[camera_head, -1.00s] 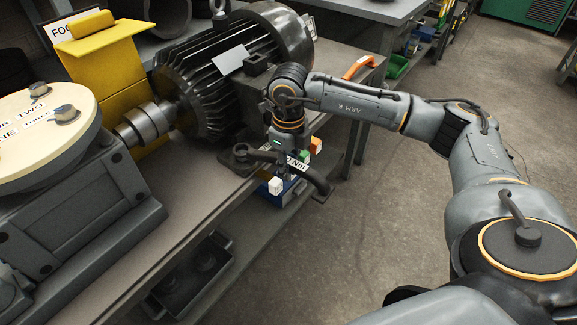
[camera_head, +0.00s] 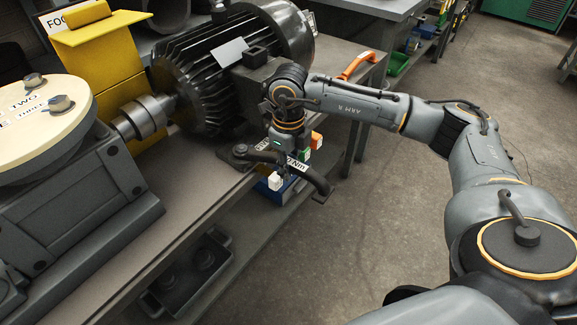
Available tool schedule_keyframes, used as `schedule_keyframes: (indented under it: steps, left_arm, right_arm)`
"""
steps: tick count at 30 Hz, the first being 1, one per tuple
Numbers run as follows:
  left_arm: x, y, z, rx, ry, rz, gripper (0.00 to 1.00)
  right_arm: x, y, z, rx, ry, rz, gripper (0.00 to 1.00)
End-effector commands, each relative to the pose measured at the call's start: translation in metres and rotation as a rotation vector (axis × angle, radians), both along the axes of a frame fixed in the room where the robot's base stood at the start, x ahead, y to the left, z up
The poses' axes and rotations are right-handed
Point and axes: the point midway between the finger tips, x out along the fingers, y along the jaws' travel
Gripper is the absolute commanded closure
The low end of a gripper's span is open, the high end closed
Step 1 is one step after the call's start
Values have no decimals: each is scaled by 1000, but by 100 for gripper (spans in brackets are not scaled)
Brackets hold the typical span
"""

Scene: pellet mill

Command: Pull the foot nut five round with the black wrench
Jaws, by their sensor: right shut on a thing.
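The black wrench (camera_head: 313,178) reaches from the motor's foot at the bench edge out over open space, with a white label marked in Nm on its handle. Its head sits at the motor foot (camera_head: 240,152), and the nut under it is hidden. My right gripper (camera_head: 287,158) points down and is shut on the wrench handle; its fingers are partly hidden. The ribbed black motor (camera_head: 215,75) stands on the bench behind the wrench. My left gripper is not in view.
A yellow guard (camera_head: 103,60) and shaft coupling (camera_head: 143,117) stand left of the motor. A cream disc with bolts (camera_head: 40,120) is at far left. An orange-handled thing (camera_head: 357,65) lies behind my right arm. A dark tray (camera_head: 190,275) sits on the shelf below.

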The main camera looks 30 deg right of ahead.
Motion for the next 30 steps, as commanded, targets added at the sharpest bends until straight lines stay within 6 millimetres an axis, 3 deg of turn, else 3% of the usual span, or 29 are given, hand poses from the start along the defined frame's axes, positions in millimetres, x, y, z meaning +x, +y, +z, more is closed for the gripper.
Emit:
schedule_keyframes:
  steps: [12,30]
  left_arm:
    - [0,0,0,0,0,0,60]
    - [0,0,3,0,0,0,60]
  right_arm:
    - [1,1,1,1,-4,-3,100]
    - [-6,23,2,1,-5,-161,100]
